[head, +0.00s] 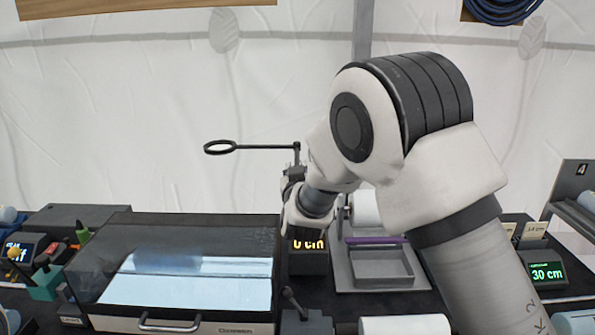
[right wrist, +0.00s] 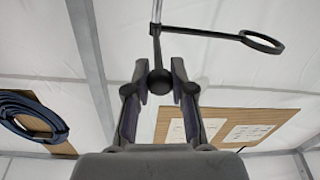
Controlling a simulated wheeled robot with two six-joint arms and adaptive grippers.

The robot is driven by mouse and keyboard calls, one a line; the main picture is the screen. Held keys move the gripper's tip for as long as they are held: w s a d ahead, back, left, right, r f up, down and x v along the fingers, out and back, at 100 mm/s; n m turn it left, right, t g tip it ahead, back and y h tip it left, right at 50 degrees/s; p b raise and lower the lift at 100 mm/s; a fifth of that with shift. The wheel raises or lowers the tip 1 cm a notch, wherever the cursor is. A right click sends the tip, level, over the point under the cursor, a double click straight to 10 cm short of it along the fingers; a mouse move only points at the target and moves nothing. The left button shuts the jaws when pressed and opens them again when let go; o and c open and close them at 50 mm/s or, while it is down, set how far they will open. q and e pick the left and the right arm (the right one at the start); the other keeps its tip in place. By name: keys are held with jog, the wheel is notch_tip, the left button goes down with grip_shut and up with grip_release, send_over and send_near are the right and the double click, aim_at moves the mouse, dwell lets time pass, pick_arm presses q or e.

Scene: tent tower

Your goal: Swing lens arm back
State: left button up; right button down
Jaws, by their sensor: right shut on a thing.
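The lens arm (head: 262,147) is a thin black bar with a ring lens (head: 220,147) at its left end, level above the glass-topped box in the head view. Its right end meets a short upright post. My right gripper (head: 294,174) is at that post, partly hidden by my own wrist. In the right wrist view its two fingers close on a dark ball knob (right wrist: 160,83) below the post. The lens arm (right wrist: 208,34) there points right, with the ring (right wrist: 263,41) at its end. My left gripper is not in view.
A black box with a lit glass top (head: 190,290) and front handle stands below the ring. A grey tray (head: 380,268) and a display reading 30 cm (head: 547,273) are to the right. A small lever (head: 292,298) stands at the front. The space around the ring is clear.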

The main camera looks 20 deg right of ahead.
jog(key=shift+r, duration=0.15)
jog(key=c, duration=1)
grip_release()
jog(key=shift+w+a, duration=0.2)
jog(key=v, duration=0.7)
jog(key=shift+s, duration=0.25)
